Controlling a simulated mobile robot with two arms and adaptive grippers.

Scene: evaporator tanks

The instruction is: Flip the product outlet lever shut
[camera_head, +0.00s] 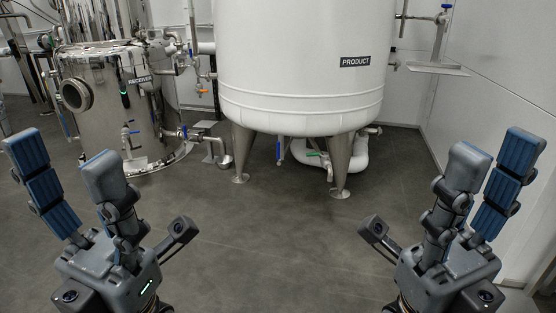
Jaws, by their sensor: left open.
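The white product tank (298,70), labelled PRODUCT, stands on metal legs in the middle of the head view. Under it, a blue lever (278,152) hangs down left of centre, and a small green lever (314,154) lies near level at the pipe. I cannot tell for certain which is the outlet lever. My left gripper (130,210) is at the lower left with its fingers spread, open and empty. My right gripper (418,210) is at the lower right, also open and empty. Both are nearer to me than the tank and apart from its levers.
A steel receiver tank (105,105) with several pipes and valves stands at the left. A metal stand with a blue-handled valve (446,7) is at the upper right. A white wall (500,85) bounds the right side. The grey floor (270,240) between me and the product tank is clear.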

